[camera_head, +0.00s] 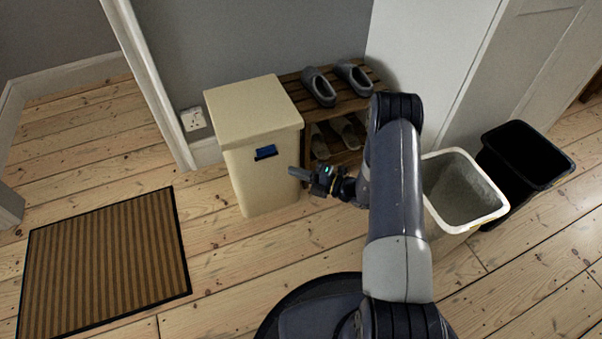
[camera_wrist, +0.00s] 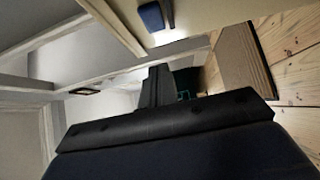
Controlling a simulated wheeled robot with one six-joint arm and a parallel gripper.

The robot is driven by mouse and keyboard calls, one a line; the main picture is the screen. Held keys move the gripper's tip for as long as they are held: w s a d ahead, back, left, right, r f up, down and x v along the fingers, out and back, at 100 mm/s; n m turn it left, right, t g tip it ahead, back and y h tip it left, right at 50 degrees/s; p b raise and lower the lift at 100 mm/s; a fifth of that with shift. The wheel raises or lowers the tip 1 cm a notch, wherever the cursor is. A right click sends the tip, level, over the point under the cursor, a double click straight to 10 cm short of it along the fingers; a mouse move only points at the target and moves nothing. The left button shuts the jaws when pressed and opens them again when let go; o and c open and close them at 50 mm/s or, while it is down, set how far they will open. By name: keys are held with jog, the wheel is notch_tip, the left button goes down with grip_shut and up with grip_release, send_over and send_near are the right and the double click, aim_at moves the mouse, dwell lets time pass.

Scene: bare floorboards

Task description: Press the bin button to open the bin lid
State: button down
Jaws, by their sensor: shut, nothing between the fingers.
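The cream bin (camera_head: 262,183) stands against the wall with its flat lid (camera_head: 253,107) down. A blue button in a dark surround (camera_head: 266,152) sits high on its front face, just under the lid. The button also shows at the top of the wrist view (camera_wrist: 152,17). My gripper (camera_head: 292,171) is shut and empty. In the head view its tip appears close to the bin's front, a little below and right of the button. In the wrist view the gripper (camera_wrist: 160,75) points toward the bin, with the button above it; whether it touches the bin I cannot tell.
A wooden shoe rack (camera_head: 345,104) with grey slippers stands right of the bin. A white open bin (camera_head: 490,214) and a black open bin (camera_head: 552,182) stand further right. A striped mat (camera_head: 108,260) lies on the floor at left. Floorboards before the bin are clear.

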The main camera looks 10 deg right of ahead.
aim_at(262, 153)
jog(key=w+a+b, duration=0.3)
jog(key=w+a, duration=0.3)
jog(key=shift+a+f, duration=0.1)
jog(key=shift+a, duration=0.05)
jog(key=shift+w+a, duration=0.1)
jog(key=shift+w, duration=0.3)
